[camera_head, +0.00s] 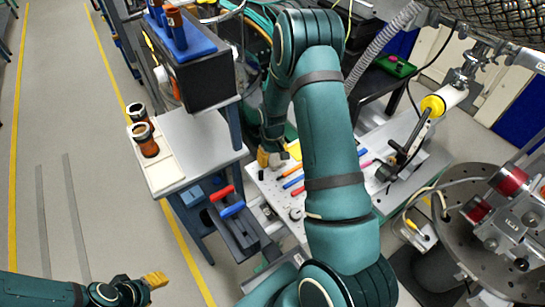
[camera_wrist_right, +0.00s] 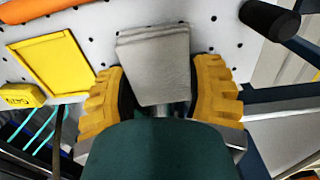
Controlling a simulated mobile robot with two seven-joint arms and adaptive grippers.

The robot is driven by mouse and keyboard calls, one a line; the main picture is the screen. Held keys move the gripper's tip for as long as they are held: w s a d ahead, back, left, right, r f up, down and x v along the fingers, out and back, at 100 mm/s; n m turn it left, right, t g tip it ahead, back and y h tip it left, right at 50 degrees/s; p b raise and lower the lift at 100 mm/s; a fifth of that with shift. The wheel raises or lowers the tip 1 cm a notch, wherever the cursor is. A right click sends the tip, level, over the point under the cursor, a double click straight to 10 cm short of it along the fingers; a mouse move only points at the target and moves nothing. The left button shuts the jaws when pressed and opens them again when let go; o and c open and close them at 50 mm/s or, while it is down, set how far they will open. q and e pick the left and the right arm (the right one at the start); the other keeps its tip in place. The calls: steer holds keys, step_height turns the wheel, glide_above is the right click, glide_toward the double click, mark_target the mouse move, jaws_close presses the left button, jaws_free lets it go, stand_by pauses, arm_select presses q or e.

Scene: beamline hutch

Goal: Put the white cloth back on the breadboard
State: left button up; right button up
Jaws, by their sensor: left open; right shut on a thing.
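The white cloth (camera_wrist_right: 157,62), greyish and folded, sits between the yellow fingers of my right gripper (camera_wrist_right: 160,92) in the right wrist view. That gripper is shut on it. The white breadboard (camera_wrist_right: 97,22), with its rows of holes, lies behind the cloth; I cannot tell whether the cloth touches it. In the head view the breadboard (camera_head: 268,183) is partly covered by my right arm. My right gripper (camera_head: 273,158) is at its left edge there, and the cloth is not clear. My left gripper (camera_head: 154,281) is open and empty over the floor at lower left.
A yellow square (camera_wrist_right: 50,63) and an orange tool (camera_wrist_right: 45,8) lie on the breadboard beside the cloth. A side table (camera_head: 200,145) with brown jars (camera_head: 147,142) stands to the left. A round metal stage (camera_head: 460,235) stands at right. The left floor is open.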

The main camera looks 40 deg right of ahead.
mark_target(272, 156)
steer(key=shift+f, duration=0.1)
steer(key=o, duration=1.2)
steer(key=shift+o, duration=0.2)
steer(key=shift+r, duration=0.6)
step_height(272, 156, up, 11)
steer(key=p, duration=0.1)
steer(key=shift+a, duration=0.1)
